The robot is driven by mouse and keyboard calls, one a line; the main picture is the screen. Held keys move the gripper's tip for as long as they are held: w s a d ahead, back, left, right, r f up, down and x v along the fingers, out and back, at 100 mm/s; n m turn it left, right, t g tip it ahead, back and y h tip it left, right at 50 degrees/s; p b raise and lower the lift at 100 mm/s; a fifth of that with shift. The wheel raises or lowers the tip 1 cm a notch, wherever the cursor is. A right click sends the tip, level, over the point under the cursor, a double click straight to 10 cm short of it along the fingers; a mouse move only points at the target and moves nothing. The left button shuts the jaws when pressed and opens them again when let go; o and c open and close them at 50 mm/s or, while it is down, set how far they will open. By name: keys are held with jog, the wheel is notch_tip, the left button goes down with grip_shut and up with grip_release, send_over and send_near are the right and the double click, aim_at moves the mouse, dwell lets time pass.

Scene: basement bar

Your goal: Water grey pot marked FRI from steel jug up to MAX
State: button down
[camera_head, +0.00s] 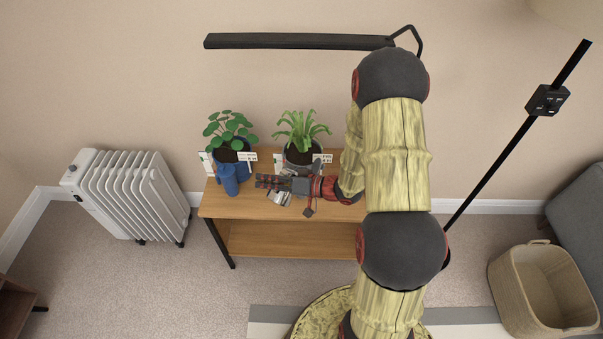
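A grey pot (316,160) with a green strappy plant and dark soil stands on the wooden table, with white tags at its rim. The writing on the tags is too small to read. My gripper (268,182) is in front of this pot, its fingers pointing left. A small shiny silver thing (281,199), probably the steel jug, shows at the gripper's near side and is partly covered by it. I cannot tell whether the fingers are closed on it. Any water level or MAX mark is not visible.
A blue jug (228,180) stands just left of my fingertips. Behind it is a dark pot with a round-leaved plant (229,128) and white tags. The wooden table (240,208) has bare room at its front left. A black lamp bar (295,41) hangs above.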

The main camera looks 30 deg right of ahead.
jog(key=shift+f+b, duration=0.15)
jog(key=shift+b, duration=0.15)
jog(key=s+a+f+n+t+h+b, duration=0.1)
jog(key=s+a+f+n+h+b, duration=0.1)
jog(key=a+f+n, duration=0.3)
notch_tip(320, 180, down, 4)
jog(key=shift+a+r+h+b, duration=0.2)
jog(key=shift+a+h+b, duration=0.1)
jog(key=shift+h, duration=0.6)
jog(key=shift+s+a+f+n+h, duration=0.2)
jog(key=shift+f+n, duration=0.2)
jog(key=shift+f, duration=0.15)
jog(key=shift+s+a+f+n+h, duration=0.1)
jog(key=shift+a+f+n+h, duration=0.1)
jog(key=shift+f+n, duration=0.25)
dwell(0.6)
jog(key=shift+d, duration=0.1)
dwell(0.7)
notch_tip(320, 180, up, 6)
jog(key=shift+f+p, duration=0.1)
jog(key=shift+p, duration=0.75)
